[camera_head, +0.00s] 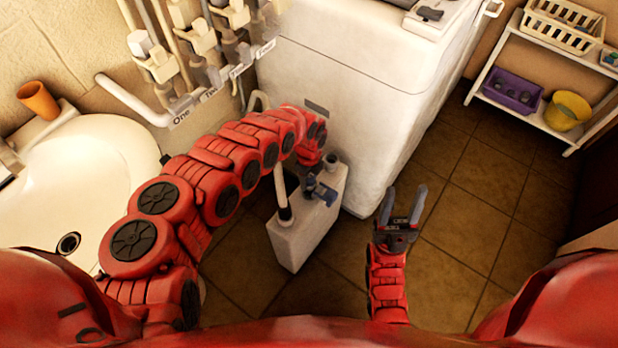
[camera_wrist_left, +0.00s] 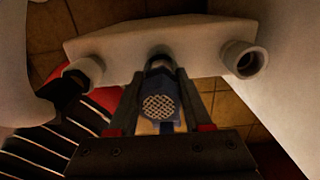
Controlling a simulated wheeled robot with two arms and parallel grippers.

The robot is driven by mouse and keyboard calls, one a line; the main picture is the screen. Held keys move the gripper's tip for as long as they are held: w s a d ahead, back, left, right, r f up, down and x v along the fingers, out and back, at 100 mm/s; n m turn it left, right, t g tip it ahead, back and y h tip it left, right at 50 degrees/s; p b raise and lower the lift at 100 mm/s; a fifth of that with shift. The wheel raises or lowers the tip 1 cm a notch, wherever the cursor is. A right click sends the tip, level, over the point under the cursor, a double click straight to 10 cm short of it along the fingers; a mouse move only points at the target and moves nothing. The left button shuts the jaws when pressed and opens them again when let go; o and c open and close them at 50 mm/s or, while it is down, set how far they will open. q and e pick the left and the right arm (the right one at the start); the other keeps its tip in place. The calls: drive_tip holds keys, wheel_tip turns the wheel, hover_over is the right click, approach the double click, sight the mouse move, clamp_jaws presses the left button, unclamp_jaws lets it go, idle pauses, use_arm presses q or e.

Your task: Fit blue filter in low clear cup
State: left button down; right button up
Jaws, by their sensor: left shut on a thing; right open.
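My left gripper (camera_head: 318,187) is shut on a blue filter, above the middle of a white box-shaped unit (camera_head: 305,222). In the left wrist view the blue filter (camera_wrist_left: 160,106) shows a round, perforated grey end between the two fingers of the left gripper (camera_wrist_left: 158,85). The white unit (camera_wrist_left: 110,47) lies just beyond, with a collar at each end. I cannot tell whether the filter touches it. I cannot make out the low clear cup in either view. My right gripper (camera_head: 403,195) is open and empty, to the right of the unit.
A white washbasin (camera_head: 100,160) is at left, with an orange cup (camera_head: 38,100) on its ledge. Pipes with labelled valves (camera_head: 195,60) run up the wall. A large white appliance (camera_head: 345,90) stands behind the unit. Tiled floor at right is clear before a shelf (camera_head: 545,115).

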use_arm(q)
drive_tip(key=shift+f+b, duration=0.4)
drive_tip(key=shift+f, duration=0.05)
drive_tip(key=shift+s+f+b, duration=0.1)
drive_tip(key=shift+f+b, duration=0.15)
drive_tip(key=shift+b, duration=0.1)
